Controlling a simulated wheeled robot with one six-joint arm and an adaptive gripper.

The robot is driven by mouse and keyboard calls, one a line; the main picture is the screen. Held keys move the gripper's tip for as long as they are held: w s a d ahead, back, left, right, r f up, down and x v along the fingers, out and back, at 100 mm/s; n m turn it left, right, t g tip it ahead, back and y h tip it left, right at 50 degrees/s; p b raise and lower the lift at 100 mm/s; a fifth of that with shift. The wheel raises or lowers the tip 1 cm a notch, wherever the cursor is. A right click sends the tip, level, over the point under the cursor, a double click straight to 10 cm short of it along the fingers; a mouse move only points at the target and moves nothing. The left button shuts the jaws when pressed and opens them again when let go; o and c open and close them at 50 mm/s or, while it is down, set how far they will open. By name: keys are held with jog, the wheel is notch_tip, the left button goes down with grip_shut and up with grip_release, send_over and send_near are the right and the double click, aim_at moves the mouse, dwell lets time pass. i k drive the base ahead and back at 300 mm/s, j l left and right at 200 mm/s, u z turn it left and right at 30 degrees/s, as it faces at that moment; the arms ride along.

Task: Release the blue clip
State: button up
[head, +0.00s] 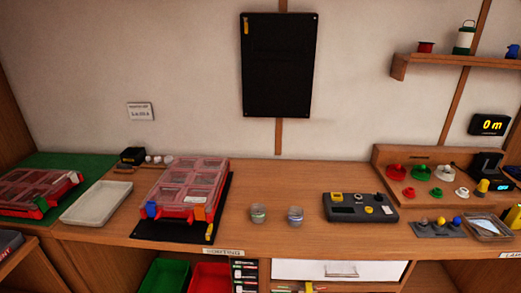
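A red case with a clear, compartmented lid (188,180) stands on a black board on the wooden bench, left of the middle. The blue clip (151,210) is at the left end of the case's front edge. It appears to sit upright against the front; whether it is latched is too small to tell. The lid looks closed. My gripper is not in view.
A second red case (40,190) lies on a green mat at far left, with a pale empty tray (97,203) beside it. Two small jars (295,214) and a dark device (360,207) stand to the right. The bench between case and jars is clear.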

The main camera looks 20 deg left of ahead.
aim_at(151, 211)
jog(key=u, duration=1.35)
jog(key=j+z, duration=0.3)
jog(key=j, duration=1.95)
